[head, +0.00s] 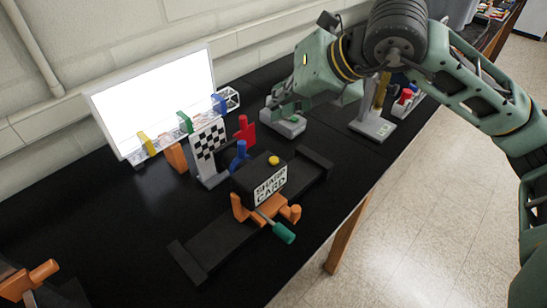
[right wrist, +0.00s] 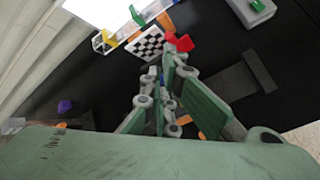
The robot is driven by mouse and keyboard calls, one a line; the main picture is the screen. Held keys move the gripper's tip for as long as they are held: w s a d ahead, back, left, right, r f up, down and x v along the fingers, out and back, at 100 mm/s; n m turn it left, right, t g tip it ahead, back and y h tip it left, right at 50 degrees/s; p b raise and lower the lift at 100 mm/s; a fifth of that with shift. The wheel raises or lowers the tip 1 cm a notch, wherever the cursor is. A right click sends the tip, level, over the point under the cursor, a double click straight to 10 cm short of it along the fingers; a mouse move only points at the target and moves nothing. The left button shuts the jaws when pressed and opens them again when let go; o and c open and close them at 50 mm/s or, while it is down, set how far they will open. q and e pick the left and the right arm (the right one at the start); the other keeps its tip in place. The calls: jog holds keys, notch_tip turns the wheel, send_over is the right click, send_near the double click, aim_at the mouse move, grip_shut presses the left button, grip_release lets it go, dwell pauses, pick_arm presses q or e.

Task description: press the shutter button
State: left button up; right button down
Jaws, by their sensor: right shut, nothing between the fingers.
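A black box (head: 247,182) with a round yellow button (head: 273,160) on top and a lettered white card on its side sits on a black rail (head: 215,247). A small grey box (head: 284,125) with a green button (head: 294,119) on top stands behind it. I cannot tell which button is the shutter button. My right gripper (head: 277,100) is shut and empty, just above or at the back of the grey box; contact is unclear. Its closed fingers (right wrist: 166,65) fill the middle of the right wrist view. My left gripper is not in view.
A checkerboard panel (head: 208,145), a red clamp (head: 244,130) and a blue clamp (head: 239,155) stand between the rail and a bright light panel (head: 170,92). A grey stand (head: 372,124) is to the right. The black table's left side is mostly clear.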

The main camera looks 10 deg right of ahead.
jog(key=f, duration=0.2)
jog(key=b, duration=0.2)
send_over(274, 160)
jog(key=w+d, duration=0.1)
jog(key=w, duration=0.1)
notch_tip(274, 160, down, 4)
jog(key=shift+s+d+f, duration=0.1)
jog(key=shift+d, duration=0.05)
notch_tip(274, 160, down, 2)
jog(key=shift+b, duration=1.25)
jog(key=shift+f+b, duration=0.25)
jog(key=shift+b, duration=0.05)
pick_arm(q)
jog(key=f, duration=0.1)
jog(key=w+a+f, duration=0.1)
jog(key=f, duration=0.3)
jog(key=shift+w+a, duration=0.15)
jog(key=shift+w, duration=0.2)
pick_arm(e)
jog(key=shift+r, duration=0.1)
pick_arm(q)
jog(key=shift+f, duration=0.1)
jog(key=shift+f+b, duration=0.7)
jog(key=shift+b, duration=0.05)
pick_arm(e)
jog(key=shift+f, duration=0.45)
